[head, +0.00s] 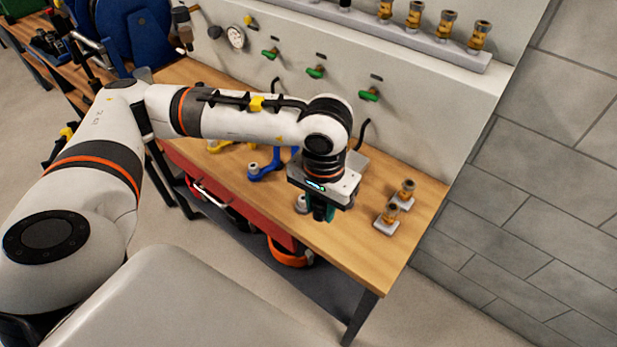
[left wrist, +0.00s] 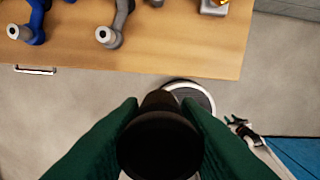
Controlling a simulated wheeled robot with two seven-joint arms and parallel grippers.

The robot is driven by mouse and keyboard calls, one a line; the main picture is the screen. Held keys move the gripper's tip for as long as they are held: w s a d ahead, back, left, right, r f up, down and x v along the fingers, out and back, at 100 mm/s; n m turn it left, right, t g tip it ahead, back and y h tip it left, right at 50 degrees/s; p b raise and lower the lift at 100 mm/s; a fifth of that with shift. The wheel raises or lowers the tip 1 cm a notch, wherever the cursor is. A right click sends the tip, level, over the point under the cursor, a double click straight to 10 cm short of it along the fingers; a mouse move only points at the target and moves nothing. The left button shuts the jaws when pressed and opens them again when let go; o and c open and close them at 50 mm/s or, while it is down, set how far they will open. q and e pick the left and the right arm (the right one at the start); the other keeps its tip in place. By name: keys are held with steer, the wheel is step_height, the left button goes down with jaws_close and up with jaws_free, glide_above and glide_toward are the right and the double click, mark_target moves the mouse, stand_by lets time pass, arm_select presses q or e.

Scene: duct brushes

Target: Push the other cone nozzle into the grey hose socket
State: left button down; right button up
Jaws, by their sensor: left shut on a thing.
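My left gripper (head: 320,210) is over the front part of the wooden bench, pointing down. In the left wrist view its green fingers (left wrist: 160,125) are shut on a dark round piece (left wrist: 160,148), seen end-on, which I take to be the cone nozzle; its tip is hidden. The grey hose socket (left wrist: 107,36) lies on the bench, apart from the held piece; in the head view its end (head: 301,204) shows just left of the gripper. My right gripper is not in view.
A blue hose socket (head: 264,170) lies left of the grey one. The bench's front edge is close.

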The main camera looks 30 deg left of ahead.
arm_select(q)
steer(key=shift+a, duration=0.2)
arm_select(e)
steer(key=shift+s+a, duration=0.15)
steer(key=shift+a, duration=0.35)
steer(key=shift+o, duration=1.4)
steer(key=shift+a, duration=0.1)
arm_select(q)
steer(key=shift+w+n, duration=0.1)
steer(key=shift+n, duration=0.2)
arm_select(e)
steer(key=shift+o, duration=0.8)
arm_select(q)
steer(key=w+a+f+m, duration=0.4)
steer(key=w+a+m, duration=0.4)
steer(key=m, duration=1.1)
steer(key=shift+a, duration=0.55)
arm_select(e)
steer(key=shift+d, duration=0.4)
